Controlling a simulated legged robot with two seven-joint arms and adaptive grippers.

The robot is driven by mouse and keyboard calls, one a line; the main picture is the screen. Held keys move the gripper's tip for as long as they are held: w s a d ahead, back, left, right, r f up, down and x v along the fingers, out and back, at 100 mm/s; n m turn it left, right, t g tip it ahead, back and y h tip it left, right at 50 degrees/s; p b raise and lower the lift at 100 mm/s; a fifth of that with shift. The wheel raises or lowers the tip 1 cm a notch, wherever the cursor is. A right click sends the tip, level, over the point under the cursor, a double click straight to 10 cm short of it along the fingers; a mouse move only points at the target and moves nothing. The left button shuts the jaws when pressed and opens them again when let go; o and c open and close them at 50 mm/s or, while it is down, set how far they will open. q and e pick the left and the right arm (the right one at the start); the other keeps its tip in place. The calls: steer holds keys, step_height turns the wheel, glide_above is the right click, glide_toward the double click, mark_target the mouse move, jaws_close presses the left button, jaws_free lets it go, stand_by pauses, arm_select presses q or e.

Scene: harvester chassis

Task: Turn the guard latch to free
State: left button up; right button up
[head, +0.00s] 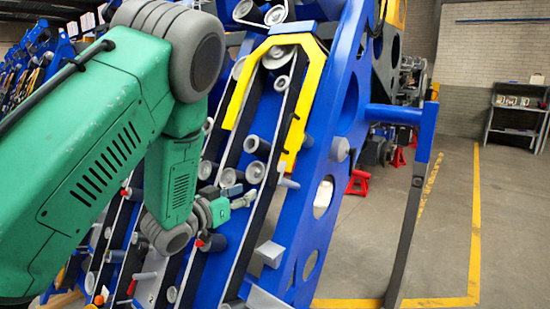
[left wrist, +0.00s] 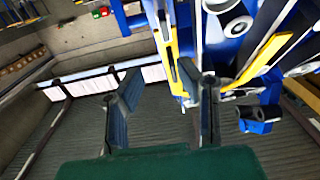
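The yellow guard (head: 308,85) is a bent bar frame on the blue chassis (head: 345,120). A small grey peg (head: 288,183) sits just below the guard's lower right end; I cannot tell whether it is the guard latch. My left gripper (head: 246,199) is in front of the chassis, a little left of and below that peg. In the left wrist view its two dark fingers (left wrist: 160,80) stand wide apart with nothing between them. The yellow guard (left wrist: 174,52) shows beyond the right finger there. Contact with the latch cannot be seen. My right gripper is not in view.
Grey rollers (head: 256,145) and blue rails crowd around the left gripper. A blue bracket (head: 398,115) with a long dark leg juts out at the right. Red stands (head: 358,182) are on the floor behind. The floor at the right is clear up to a shelf (head: 515,115).

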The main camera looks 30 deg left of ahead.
arm_select(q)
steer(key=r, duration=0.1)
steer(key=p, duration=0.1)
glide_toward(273, 173)
steer(key=w, duration=0.7)
steer(key=w+d, duration=0.1)
steer(key=w, duration=0.1)
steer(key=shift+w+p, duration=0.3)
steer(key=shift+p, duration=0.1)
steer(key=shift+w+d, duration=0.25)
steer(key=shift+w, duration=0.1)
steer(key=shift+a, duration=0.35)
steer(key=shift+c, duration=0.8)
steer(key=shift+a+f, duration=0.1)
jaws_close()
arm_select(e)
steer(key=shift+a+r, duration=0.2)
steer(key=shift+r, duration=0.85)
